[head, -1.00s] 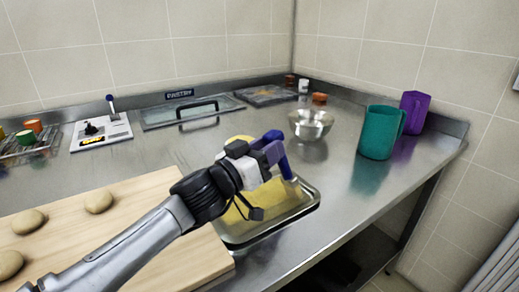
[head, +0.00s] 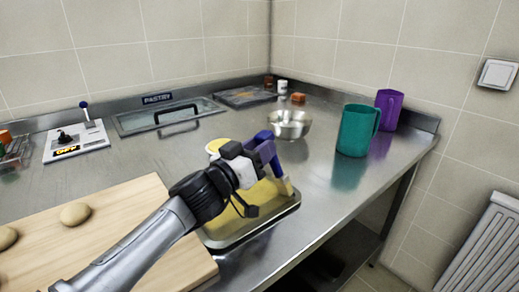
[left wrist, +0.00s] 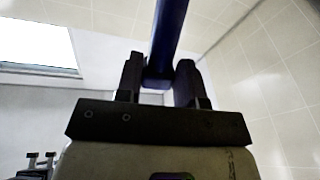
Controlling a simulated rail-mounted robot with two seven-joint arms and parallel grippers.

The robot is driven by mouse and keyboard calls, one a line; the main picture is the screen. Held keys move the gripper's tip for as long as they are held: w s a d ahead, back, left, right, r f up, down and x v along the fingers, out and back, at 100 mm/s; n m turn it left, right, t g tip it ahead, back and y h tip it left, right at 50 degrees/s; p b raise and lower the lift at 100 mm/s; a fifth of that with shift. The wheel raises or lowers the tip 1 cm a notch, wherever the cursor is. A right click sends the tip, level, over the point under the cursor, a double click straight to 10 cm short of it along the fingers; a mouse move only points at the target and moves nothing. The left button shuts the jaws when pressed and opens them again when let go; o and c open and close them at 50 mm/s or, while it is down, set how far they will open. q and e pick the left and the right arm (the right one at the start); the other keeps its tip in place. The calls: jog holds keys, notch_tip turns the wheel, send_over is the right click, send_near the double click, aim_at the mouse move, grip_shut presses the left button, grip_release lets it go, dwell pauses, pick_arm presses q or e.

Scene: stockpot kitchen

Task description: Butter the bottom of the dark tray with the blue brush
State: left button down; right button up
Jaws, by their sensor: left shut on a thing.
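The dark tray (head: 255,232) sits on the steel counter, its inside showing yellow over much of the bottom. My left gripper (head: 261,152) is above the tray and shut on the blue brush (head: 278,169). The brush is tilted, with its pale bristles pointing down near the tray's right end. I cannot tell whether the bristles touch the tray. In the left wrist view the blue handle (left wrist: 168,35) stands between the two fingers. My left forearm and gripper hide part of the tray. My right gripper is not in view.
A yellow-topped tub (head: 214,147) stands behind my gripper. A wooden board (head: 130,205) with dough balls (head: 76,214) lies at left. A metal bowl (head: 289,123), a teal pitcher (head: 356,131) and a purple pitcher (head: 389,108) stand beyond the tray. The counter's front edge is close to the tray.

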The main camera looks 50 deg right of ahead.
pick_arm(q)
jog(key=shift+w+a+f+b, duration=0.15)
jog(key=shift+a+b, duration=0.2)
jog(key=shift+a, duration=0.4)
jog(key=shift+w+a+r+b, duration=0.15)
jog(key=shift+a+b, duration=0.15)
jog(key=shift+a, duration=0.5)
jog(key=shift+w+a+f+b, duration=0.15)
jog(key=shift+a+b, duration=0.2)
jog(key=shift+a, duration=0.4)
jog(key=shift+w+a, duration=0.1)
jog(key=shift+a, duration=0.9)
jog(key=w+a+b, duration=0.1)
jog(key=w+a, duration=0.1)
jog(key=a, duration=1.1)
jog(key=shift+w+a, duration=0.2)
jog(key=shift+a, duration=0.1)
notch_tip(320, 180, up, 6)
jog(key=p, duration=0.4)
